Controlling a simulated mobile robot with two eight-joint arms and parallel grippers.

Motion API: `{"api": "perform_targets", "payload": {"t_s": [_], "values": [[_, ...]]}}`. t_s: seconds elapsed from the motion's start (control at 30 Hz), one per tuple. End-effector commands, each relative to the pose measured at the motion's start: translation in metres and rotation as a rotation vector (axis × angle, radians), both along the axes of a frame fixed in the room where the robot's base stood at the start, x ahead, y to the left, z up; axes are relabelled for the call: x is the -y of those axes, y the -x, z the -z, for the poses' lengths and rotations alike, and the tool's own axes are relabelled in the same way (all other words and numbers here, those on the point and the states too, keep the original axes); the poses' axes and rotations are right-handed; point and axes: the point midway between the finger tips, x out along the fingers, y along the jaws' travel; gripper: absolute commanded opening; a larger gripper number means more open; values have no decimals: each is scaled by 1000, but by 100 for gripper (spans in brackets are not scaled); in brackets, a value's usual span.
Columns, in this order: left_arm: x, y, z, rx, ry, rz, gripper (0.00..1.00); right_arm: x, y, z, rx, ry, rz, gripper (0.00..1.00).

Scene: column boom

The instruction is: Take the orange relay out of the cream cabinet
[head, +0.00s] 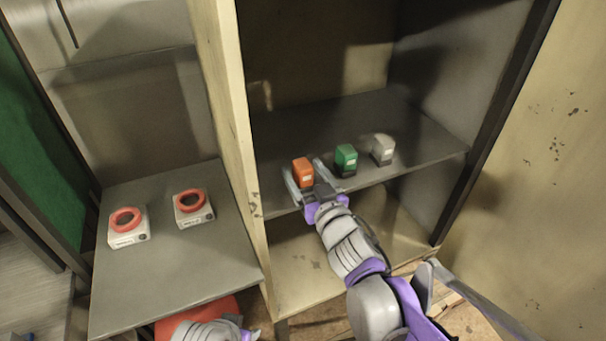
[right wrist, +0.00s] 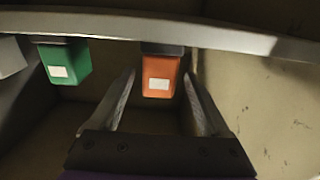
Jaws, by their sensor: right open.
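The orange relay (head: 302,172) stands upright on the grey shelf of the cream cabinet (head: 232,110), near the shelf's front edge. It has a white label, which also shows in the right wrist view (right wrist: 160,76). My right gripper (head: 301,166) reaches in from the front, open, with one finger on each side of the orange relay. In the right wrist view the relay sits between the two fingers (right wrist: 158,80), with a visible gap on each side. I see no grip on it. My left gripper is not in view; only part of my left arm shows at the bottom.
A green relay (head: 346,159) and a grey relay (head: 382,149) stand in the same row to the right; the green one is close to my right finger. The cabinet walls flank the shelf. A grey surface (head: 180,265) at left holds two white boxes with red rings (head: 127,226).

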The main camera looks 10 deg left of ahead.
Motion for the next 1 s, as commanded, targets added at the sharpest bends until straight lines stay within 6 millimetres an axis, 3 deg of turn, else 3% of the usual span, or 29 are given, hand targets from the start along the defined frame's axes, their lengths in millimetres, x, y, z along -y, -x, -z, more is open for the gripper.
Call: {"api": "perform_targets", "payload": {"t_s": [0.3,0.6,1.0], "values": [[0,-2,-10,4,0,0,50,-22,-38,-7,1,-1,0,80],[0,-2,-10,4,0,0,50,-24,-41,-6,1,1,0,80],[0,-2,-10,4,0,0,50,-24,-41,-6,1,1,0,10]]}}
